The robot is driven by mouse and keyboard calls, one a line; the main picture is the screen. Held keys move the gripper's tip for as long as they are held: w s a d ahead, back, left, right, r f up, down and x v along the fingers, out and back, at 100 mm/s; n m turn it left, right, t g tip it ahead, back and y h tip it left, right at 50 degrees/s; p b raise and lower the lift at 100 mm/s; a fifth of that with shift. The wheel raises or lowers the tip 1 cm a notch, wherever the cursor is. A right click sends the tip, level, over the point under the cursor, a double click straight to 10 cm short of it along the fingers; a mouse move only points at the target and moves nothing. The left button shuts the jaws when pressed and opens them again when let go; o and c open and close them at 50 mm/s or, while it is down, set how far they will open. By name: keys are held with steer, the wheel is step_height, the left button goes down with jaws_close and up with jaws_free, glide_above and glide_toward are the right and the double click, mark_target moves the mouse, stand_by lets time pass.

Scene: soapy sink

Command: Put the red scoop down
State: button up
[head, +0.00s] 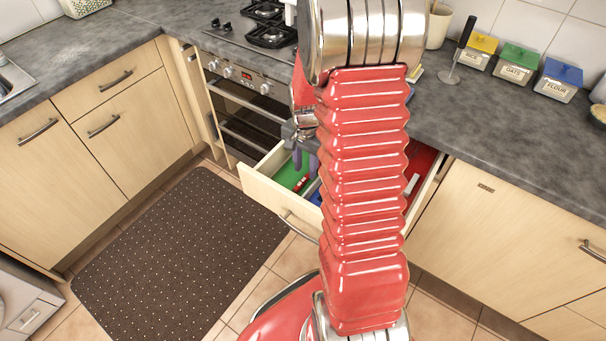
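My gripper (304,162) hangs over the open drawer (277,204), with its bluish fingers pointing down into it. It is small and partly covered by my arm, so I cannot tell whether it is open or shut, or whether it holds anything. A small red item with a pale part (301,184) shows just below the fingers, at the green compartment (287,175). I cannot tell whether it is the red scoop or whether the gripper touches it. No other scoop can be made out. My red arm hides the middle of the drawer.
The drawer also has a blue part (315,197) and a red compartment (424,160) with a white item (411,184). The oven (246,105) stands left of it. The grey counter (480,120) holds yellow, green and blue-lidded canisters (518,64) at the back.

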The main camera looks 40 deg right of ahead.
mark_target(305, 177)
step_height(305, 177, up, 9)
stand_by(0.4)
stand_by(0.4)
steer(key=s+a+r+n+t, duration=0.35)
steer(key=a+r+n, duration=0.35)
steer(key=a+r, duration=0.5)
steer(key=s+a+r+n+t, duration=0.2)
steer(key=s+a+r+n, duration=0.3)
steer(key=s+a+n, duration=0.2)
steer(key=s+a, duration=0.2)
steer(key=s, duration=0.1)
steer(key=shift+s+a+r, duration=0.15)
steer(key=shift+s+a, duration=0.05)
steer(key=shift+c, duration=0.7)
